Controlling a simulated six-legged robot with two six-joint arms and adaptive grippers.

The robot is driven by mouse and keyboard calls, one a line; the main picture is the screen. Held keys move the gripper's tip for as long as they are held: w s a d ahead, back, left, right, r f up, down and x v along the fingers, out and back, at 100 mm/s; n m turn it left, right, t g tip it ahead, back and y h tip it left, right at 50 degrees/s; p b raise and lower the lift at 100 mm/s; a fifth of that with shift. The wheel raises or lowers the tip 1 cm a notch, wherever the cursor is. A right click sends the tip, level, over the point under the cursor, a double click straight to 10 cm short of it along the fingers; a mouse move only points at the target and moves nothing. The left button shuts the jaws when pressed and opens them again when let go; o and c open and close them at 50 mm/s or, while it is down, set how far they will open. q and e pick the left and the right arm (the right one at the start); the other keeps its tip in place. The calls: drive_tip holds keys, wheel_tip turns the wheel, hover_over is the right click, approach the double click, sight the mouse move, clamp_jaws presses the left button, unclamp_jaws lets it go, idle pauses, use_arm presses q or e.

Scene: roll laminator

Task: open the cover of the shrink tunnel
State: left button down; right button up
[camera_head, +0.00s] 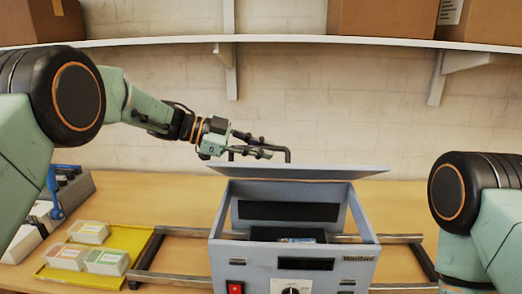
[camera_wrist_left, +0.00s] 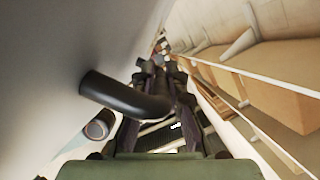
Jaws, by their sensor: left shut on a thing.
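The shrink tunnel (camera_head: 330,258) is a grey box with a dark panel, a red switch and a dial on its front. Its flat grey cover (camera_head: 300,172) is raised above the box, and the dark inside shows below it. A black bar handle (camera_head: 288,155) stands on top of the cover. My left gripper (camera_head: 262,148) is at this handle, shut on it. In the left wrist view the bent black handle (camera_wrist_left: 125,97) passes between the fingers (camera_wrist_left: 160,85), next to the grey cover surface (camera_wrist_left: 60,60). My right gripper is out of view; only part of my right arm shows.
A yellow tray (camera_head: 130,240) with several clear-lidded boxes (camera_head: 107,261) lies left of the tunnel. Dark rails (camera_head: 180,231) run beside the tunnel. A device with a blue lever (camera_head: 55,190) stands far left. A shelf (camera_head: 300,39) with cartons (camera_head: 382,18) hangs behind.

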use_arm(q)
drive_tip(key=c, duration=1.7)
unclamp_jaws()
drive_tip(key=shift+w, duration=0.1)
drive_tip(key=shift+o, duration=0.2)
drive_tip(key=shift+a, duration=0.1)
drive_tip(key=v, duration=1.2)
drive_tip(key=shift+c, duration=0.2)
